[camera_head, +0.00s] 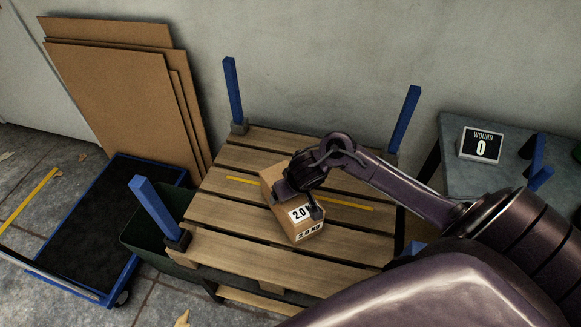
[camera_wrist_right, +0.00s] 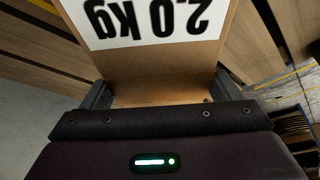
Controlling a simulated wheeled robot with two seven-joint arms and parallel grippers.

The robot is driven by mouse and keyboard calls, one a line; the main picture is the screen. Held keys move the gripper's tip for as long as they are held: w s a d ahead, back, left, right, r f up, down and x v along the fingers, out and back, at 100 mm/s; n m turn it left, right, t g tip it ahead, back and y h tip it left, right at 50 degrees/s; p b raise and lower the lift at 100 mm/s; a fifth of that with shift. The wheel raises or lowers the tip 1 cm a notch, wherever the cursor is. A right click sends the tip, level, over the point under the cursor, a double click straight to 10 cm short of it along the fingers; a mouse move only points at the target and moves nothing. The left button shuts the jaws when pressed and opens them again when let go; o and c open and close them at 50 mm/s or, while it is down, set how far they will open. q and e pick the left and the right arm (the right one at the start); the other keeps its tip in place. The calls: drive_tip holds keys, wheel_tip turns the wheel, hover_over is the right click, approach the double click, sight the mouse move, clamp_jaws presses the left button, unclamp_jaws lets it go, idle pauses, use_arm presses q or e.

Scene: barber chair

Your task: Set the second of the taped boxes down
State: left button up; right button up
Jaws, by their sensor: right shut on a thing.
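A cardboard box (camera_head: 274,183) with white "2.0 kg" labels is over the middle of the slatted wooden pallet (camera_head: 240,246). My right gripper (camera_head: 302,198) reaches in from the right and is shut on this box from above. In the right wrist view, the box (camera_wrist_right: 160,65) sits between the two dark fingers of the gripper (camera_wrist_right: 162,96), with its label upside down. The box is turned at an angle to the slats. I cannot tell whether its underside touches the pallet. No other box shows on the pallet. My left gripper is out of view.
A yellow strip (camera_head: 345,204) runs across the pallet on both sides of the box. Blue posts (camera_head: 234,90) rise at the pallet's corners. A blue-edged cart (camera_head: 85,230) and leaning cardboard sheets (camera_head: 125,85) are left. A grey table (camera_head: 480,180) with a "WOUND 0" sign (camera_head: 481,145) is right.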

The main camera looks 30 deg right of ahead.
drive_tip(key=shift+w+r, duration=0.15)
drive_tip(key=shift+r, duration=0.1)
drive_tip(key=o, duration=1.6)
drive_tip(key=shift+f, duration=0.35)
drive_tip(key=o, duration=0.3)
drive_tip(key=shift+s+r, duration=0.1)
drive_tip(key=shift+s, duration=0.15)
drive_tip(key=shift+r, duration=0.35)
drive_tip(key=p+v, duration=0.6)
drive_tip(key=v, duration=0.5)
drive_tip(key=shift+s+r+p, duration=0.2)
drive_tip(key=shift+p, duration=0.2)
